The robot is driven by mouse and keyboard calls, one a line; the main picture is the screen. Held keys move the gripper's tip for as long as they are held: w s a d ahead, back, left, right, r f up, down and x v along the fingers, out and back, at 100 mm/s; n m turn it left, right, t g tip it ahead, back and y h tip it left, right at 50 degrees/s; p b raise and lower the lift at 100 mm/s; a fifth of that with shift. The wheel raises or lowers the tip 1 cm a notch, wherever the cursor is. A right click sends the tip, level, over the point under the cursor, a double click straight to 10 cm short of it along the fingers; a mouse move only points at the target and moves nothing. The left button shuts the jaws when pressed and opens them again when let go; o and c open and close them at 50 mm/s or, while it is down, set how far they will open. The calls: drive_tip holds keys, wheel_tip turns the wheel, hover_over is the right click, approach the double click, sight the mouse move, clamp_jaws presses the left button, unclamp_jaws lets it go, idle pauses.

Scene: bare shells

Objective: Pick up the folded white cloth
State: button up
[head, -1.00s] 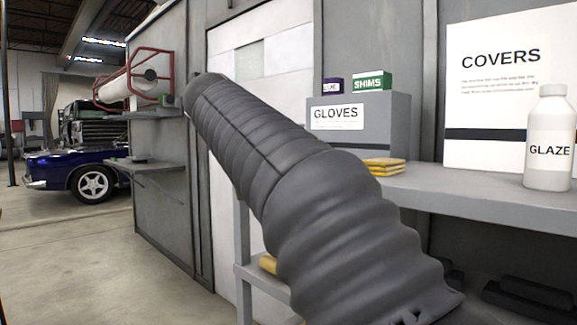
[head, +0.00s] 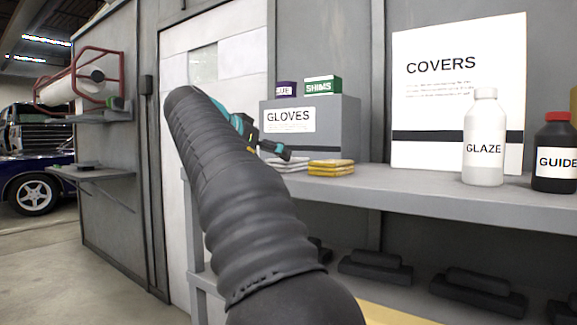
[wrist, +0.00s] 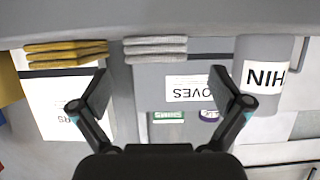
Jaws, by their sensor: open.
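The folded white cloth (head: 286,163) lies on the grey shelf (head: 418,187), in front of the GLOVES box and left of a folded yellow cloth (head: 331,167). In the upside-down wrist view the white cloth (wrist: 155,49) looks pale grey, a layered stack at top centre, beyond the fingertips. My gripper (wrist: 161,90) is open and empty, its two fingers spread, with the white cloth lined up between them but apart from them. In the head view my gripper (head: 272,150) shows partly behind my arm, close to the white cloth's left end.
A COVERS board (head: 410,105), GLAZE bottle (head: 485,135) and GUIDE bottle (head: 555,155) stand right. A labelled cylinder (wrist: 268,45) is in the wrist view.

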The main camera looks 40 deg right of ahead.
sight(282, 161)
drive_tip(key=shift+x, duration=2.7)
drive_tip(key=shift+s+d, duration=0.1)
drive_tip(key=shift+s, duration=0.05)
drive_tip(key=c, duration=1.2)
